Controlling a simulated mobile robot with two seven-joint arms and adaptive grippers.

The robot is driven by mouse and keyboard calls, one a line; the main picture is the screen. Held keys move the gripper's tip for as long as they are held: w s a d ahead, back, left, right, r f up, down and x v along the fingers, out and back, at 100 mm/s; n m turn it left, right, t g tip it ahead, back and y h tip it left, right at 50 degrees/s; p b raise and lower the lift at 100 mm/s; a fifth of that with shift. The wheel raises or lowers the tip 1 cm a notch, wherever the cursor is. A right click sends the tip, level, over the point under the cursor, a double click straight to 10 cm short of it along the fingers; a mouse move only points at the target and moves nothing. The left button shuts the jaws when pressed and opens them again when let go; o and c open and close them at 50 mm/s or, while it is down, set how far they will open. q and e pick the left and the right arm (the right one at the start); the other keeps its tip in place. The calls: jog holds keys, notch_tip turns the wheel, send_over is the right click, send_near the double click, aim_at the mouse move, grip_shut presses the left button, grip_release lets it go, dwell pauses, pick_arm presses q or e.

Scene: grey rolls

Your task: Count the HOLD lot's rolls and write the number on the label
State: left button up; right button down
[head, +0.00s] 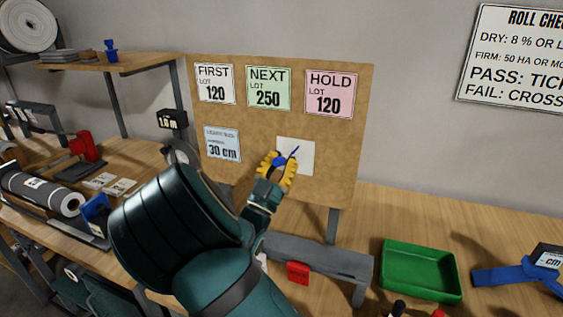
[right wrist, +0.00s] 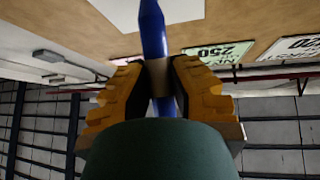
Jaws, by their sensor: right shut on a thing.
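My right gripper (head: 277,167) is shut on a blue pen (head: 294,151), with its yellow fingers either side of it. The pen also shows in the right wrist view (right wrist: 153,30), pointing toward the board. The gripper is in front of a white label (head: 302,163) on the brown board (head: 345,120) and hides its lower left part. No writing shows on the visible part. I cannot tell whether the tip touches it. The pink HOLD card (head: 330,93) reads LOT 120. A grey roll (head: 40,190) lies on the left bench. My left gripper is out of view.
FIRST (head: 214,84) and NEXT (head: 268,88) cards and a blue 30 cm card (head: 222,144) are on the board. A green tray (head: 421,271), blue tool (head: 515,275) and grey rack (head: 320,256) stand on the table. The bench between tray and board is mostly clear.

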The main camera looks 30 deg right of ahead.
jog(key=shift+s+d, duration=0.9)
jog(key=shift+s, duration=0.15)
dwell(1.4)
jog(key=shift+a, duration=0.1)
jog(key=shift+s+a, duration=1)
jog(key=shift+a, duration=0.1)
